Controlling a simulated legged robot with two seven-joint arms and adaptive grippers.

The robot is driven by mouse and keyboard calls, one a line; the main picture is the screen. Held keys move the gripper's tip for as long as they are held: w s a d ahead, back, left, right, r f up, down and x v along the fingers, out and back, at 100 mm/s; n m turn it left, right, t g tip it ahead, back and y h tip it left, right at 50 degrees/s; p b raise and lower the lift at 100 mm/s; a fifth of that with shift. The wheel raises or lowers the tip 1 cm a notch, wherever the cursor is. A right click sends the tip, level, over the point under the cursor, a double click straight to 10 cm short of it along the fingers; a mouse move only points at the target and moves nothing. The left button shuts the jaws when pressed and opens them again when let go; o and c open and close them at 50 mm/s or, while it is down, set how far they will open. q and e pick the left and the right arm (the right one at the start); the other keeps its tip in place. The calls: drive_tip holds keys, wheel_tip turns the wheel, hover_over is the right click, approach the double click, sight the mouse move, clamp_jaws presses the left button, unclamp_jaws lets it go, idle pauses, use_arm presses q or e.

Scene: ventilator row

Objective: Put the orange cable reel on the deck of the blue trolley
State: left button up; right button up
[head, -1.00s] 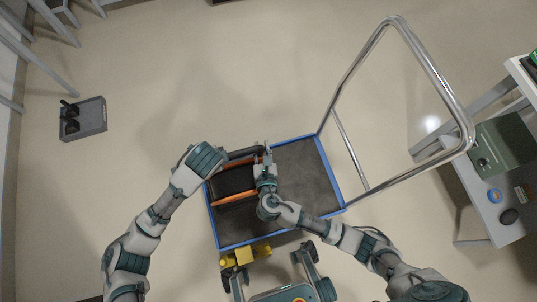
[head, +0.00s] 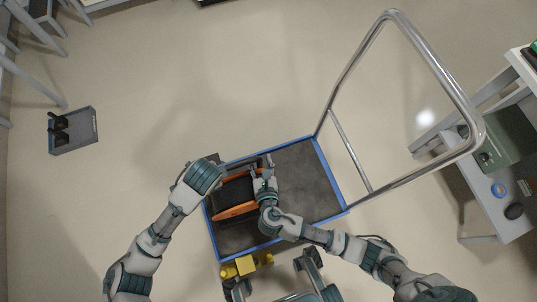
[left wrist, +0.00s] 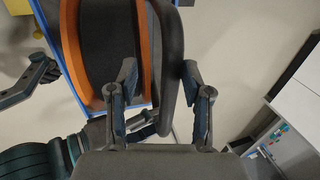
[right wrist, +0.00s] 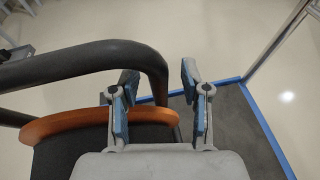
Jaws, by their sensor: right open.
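The orange cable reel (head: 236,193), with a black drum between orange flanges, is over the left part of the dark deck (head: 308,182) of the blue-edged trolley and appears to rest on it. Its black tube handle (right wrist: 95,62) bends in front of my right gripper (right wrist: 160,84), which is open with its fingers apart. In the head view my right gripper (head: 264,163) is at the reel's upper right. In the left wrist view the handle (left wrist: 172,72) runs between the spread fingers of my left gripper (left wrist: 158,80). My left fingers are hidden in the head view.
The trolley's chrome push handle (head: 443,75) rises at the right. A grey bench (head: 495,205) with a green box (head: 505,140) stands beyond it. A grey tray with black items (head: 75,132) lies on the floor at left. The deck's right half is clear.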

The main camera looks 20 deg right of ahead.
drive_tip(key=shift+s+a+r, duration=0.1)
drive_tip(key=shift+s, duration=0.2)
use_arm(q)
drive_tip(key=v, duration=1.1)
use_arm(e)
drive_tip(key=v, duration=1.1)
drive_tip(key=shift+s, duration=0.25)
